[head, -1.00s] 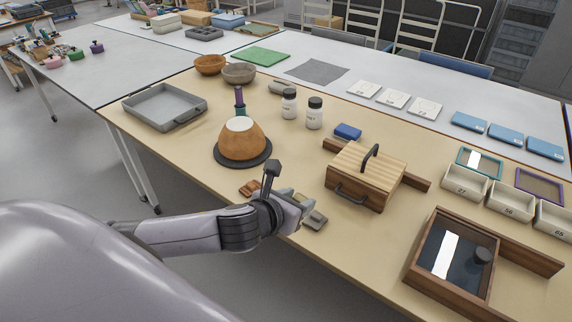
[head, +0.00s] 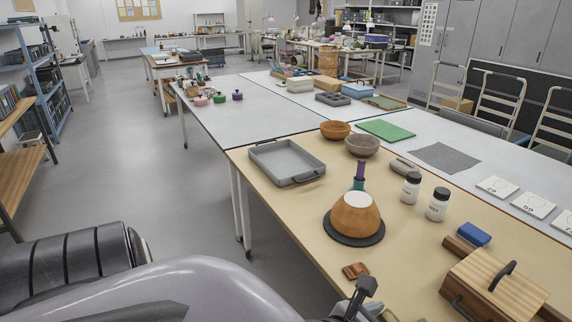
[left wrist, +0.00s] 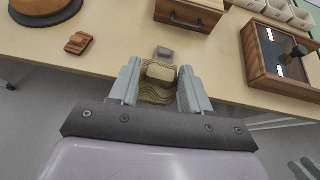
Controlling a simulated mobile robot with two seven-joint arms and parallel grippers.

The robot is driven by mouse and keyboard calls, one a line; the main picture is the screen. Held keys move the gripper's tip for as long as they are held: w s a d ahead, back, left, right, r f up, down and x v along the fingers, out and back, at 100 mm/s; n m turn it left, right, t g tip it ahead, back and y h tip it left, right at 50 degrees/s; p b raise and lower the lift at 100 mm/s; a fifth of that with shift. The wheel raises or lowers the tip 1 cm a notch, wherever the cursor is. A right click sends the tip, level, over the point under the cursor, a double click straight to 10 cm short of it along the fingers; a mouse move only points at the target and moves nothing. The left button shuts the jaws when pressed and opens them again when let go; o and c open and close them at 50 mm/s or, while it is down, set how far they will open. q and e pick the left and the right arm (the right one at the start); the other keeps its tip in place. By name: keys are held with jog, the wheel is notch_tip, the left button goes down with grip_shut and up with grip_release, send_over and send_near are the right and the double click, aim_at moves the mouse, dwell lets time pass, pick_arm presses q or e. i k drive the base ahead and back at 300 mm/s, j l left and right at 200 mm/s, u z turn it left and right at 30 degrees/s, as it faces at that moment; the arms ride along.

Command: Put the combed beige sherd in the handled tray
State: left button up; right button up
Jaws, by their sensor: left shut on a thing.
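The combed beige sherd (left wrist: 158,94) is between the fingers of my left gripper (left wrist: 158,84) in the left wrist view, with wavy lines on its face. The gripper is shut on it, over the table's front edge. In the head view only part of my left wrist shows at the bottom, and the sherd is not visible there. The handled tray (head: 285,158) is grey, shallow and empty, with a dark handle on its front right side. It lies on the table's far left corner, well away from the gripper.
A brown bowl on a dark round base (head: 354,238) stands between wrist and tray. A red-brown sherd (head: 355,270) and a grey piece (left wrist: 163,53) lie near the front edge. White jars (head: 411,188) and a wooden box (head: 495,285) stand to the right.

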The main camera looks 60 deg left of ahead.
aim_at(285, 163)
jog(key=j+z, duration=0.1)
jog(key=j, duration=0.65)
jog(key=i+j+z, duration=0.1)
jog(key=j, duration=0.65)
jog(key=j+z, duration=0.1)
jog(key=j, duration=1.45)
jog(key=k+j+z, duration=0.15)
jog(key=j, duration=0.6)
jog(key=j+z, duration=0.1)
jog(key=j, duration=0.65)
jog(key=k+j+z, duration=0.1)
jog(key=j, duration=0.65)
